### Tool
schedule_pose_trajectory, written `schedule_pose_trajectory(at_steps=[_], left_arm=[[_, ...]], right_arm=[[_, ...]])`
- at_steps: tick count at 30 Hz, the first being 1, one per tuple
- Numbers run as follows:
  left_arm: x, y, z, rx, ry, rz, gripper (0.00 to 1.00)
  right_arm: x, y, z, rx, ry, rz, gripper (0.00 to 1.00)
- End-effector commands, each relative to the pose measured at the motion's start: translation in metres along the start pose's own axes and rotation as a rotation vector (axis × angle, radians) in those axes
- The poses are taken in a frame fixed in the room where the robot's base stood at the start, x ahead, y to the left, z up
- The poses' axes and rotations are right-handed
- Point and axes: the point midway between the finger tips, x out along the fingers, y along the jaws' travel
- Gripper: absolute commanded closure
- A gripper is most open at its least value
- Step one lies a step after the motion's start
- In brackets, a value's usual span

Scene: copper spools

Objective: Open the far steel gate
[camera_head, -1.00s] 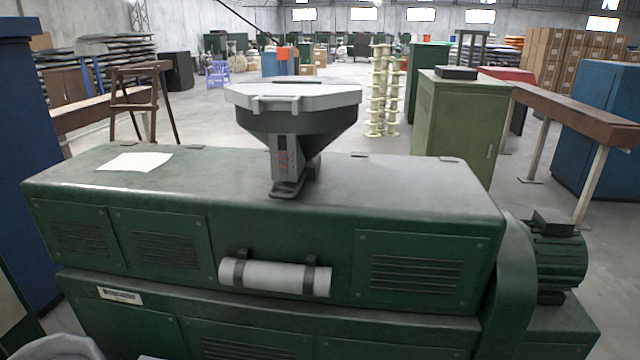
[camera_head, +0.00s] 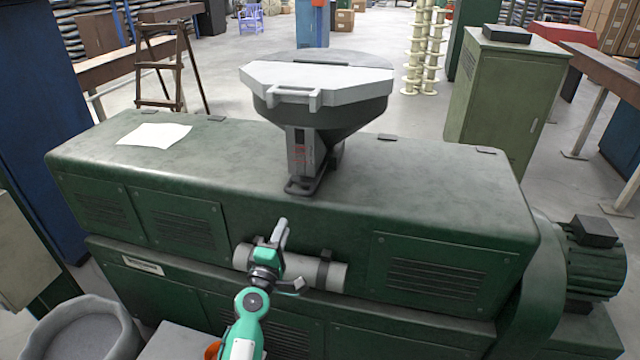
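No part is plainly marked as a steel gate. A dark hopper (camera_head: 316,116) with a pale lid (camera_head: 315,80) stands on the green machine (camera_head: 440,190). The lid looks closed and has a bar handle (camera_head: 292,97) on its near side. Below it, a grey neck (camera_head: 302,152) ends in a flat dark plate with a loop (camera_head: 300,187) on the machine top. My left gripper (camera_head: 291,257) is in front of the machine, below the plate, with its fingers spread and nothing seen between them. It covers part of a grey cylinder (camera_head: 330,275) strapped to the machine's front.
A paper sheet (camera_head: 155,135) lies on the machine top at the left. A grey round bin (camera_head: 85,330) stands at the lower left. A green motor (camera_head: 592,262) is at the right end. A green cabinet (camera_head: 505,95) and cream spools (camera_head: 424,50) stand behind.

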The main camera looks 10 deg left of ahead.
Motion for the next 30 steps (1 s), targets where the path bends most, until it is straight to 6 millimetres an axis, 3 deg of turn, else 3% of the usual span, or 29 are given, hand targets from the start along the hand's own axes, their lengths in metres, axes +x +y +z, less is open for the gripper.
schedule_pose_trajectory(at_steps=[5,21,30], left_arm=[[0.02,0.002,0.0,0.001,-0.001,0.002,0.78],[0.114,-0.001,0.0,0.002,-0.002,-0.001,0.78],[0.135,-0.002,0.0,0.003,-0.001,-0.002,0.78]], right_arm=[[-0.005,0.001,0.0,-0.001,0.0,0.001,1.0],[-0.012,0.01,0.001,-0.005,-0.003,0.01,1.0],[-0.01,0.01,0.001,-0.005,-0.002,0.01,1.0]])
